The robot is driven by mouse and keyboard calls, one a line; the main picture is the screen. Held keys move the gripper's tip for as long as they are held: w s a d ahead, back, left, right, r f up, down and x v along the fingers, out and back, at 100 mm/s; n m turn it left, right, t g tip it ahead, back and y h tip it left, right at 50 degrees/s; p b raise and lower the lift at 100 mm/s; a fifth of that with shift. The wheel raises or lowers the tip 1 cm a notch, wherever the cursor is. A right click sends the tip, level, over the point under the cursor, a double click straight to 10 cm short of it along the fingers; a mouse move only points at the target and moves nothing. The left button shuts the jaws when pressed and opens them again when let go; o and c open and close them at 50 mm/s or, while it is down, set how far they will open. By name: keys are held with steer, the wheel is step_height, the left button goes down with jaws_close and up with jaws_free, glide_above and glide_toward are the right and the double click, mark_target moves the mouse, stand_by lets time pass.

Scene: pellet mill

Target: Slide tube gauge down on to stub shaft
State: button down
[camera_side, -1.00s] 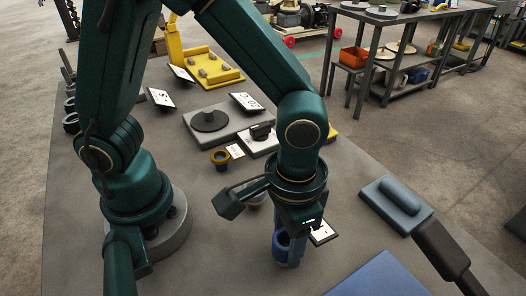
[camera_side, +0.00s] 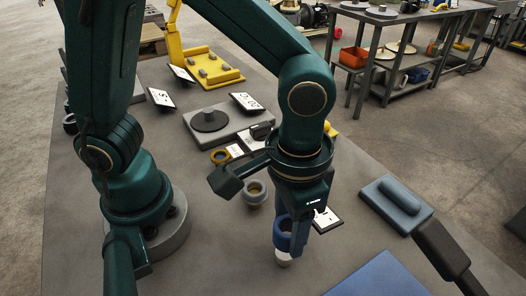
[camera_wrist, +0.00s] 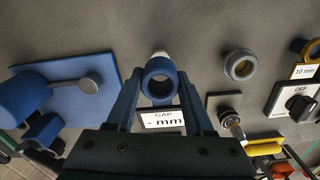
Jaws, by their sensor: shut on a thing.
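My gripper (camera_side: 293,232) points down and is shut on a blue ring-shaped tube gauge (camera_side: 281,236). The gauge also shows between the fingers in the wrist view (camera_wrist: 160,91), its round opening facing the camera. A pale round piece (camera_side: 283,259) shows just below the gauge; whether it touches the gauge I cannot tell. It also shows beyond the ring in the wrist view (camera_wrist: 160,53). I cannot tell which upright piece is the stub shaft.
A grey ring (camera_side: 255,189) and an ochre ring (camera_side: 220,156) stand behind my gripper. A "GAP - mm" card (camera_wrist: 162,119) is close to the fingers. A blue plate (camera_side: 376,277) lies front right, and a blue-grey block (camera_side: 393,205) farther right. A yellow fixture (camera_side: 208,68) stands behind.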

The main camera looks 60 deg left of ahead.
steer(key=shift+r, duration=1.8)
steer(key=c, duration=1)
jaws_free()
jaws_close()
